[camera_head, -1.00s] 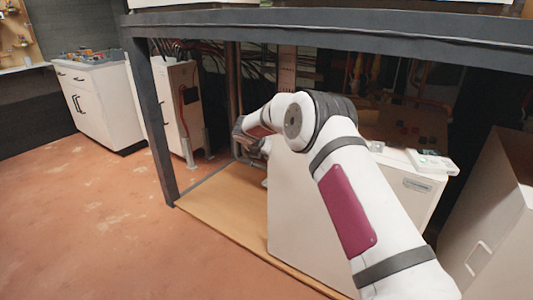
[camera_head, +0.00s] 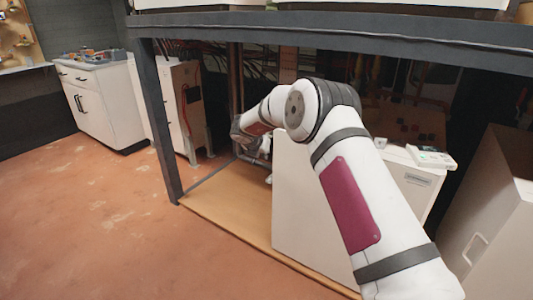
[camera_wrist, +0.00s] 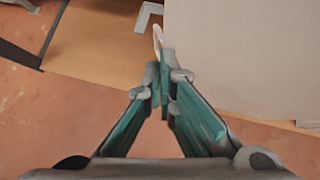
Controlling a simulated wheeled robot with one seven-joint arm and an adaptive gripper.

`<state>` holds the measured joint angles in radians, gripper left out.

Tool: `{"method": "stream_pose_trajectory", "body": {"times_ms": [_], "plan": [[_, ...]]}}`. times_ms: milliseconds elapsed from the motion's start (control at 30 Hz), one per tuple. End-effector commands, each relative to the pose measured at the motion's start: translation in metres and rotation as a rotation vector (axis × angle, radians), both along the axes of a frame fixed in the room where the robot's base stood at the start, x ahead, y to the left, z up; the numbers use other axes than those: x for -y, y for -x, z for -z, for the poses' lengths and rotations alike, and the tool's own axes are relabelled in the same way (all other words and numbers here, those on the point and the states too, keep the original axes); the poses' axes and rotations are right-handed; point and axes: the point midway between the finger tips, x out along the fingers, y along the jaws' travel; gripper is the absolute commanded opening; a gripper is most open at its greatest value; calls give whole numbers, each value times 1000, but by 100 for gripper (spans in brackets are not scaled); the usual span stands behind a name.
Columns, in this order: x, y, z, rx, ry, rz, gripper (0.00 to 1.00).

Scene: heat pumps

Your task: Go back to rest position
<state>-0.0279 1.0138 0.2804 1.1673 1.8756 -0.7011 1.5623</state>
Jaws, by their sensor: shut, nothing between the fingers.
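My gripper (camera_wrist: 161,85) shows in the wrist view with its two green-sided fingers together at the tips and nothing between them. It points down over the edge of a wooden base board (camera_wrist: 105,40), beside a large pale panel. In the head view my arm reaches forward under a dark frame and bends to the left. The white heat pump unit (camera_head: 300,205) stands on the wooden board, just right of my wrist. My fingertips are mostly hidden behind my wrist in the head view.
A dark metal frame (camera_head: 330,30) spans overhead, with a post (camera_head: 160,120) at the left. A white box (camera_head: 500,215) stands at the right. Cabinets (camera_head: 98,105) stand at the back left. The reddish floor (camera_head: 90,220) at left is clear.

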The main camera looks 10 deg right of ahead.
Motion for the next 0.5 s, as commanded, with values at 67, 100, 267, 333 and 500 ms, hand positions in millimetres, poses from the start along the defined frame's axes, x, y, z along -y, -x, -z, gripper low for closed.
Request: {"method": "stream_pose_trajectory", "body": {"times_ms": [67, 100, 267, 333, 500], "plan": [[-8, 6, -10, 1, -1, -3, 0], [-11, 9, -15, 1, -2, -4, 0], [-24, 22, -33, 0, -1, -2, 0], [-28, 27, -40, 0, -1, -2, 0], [-37, 35, -49, 0, -1, -4, 0]]}}
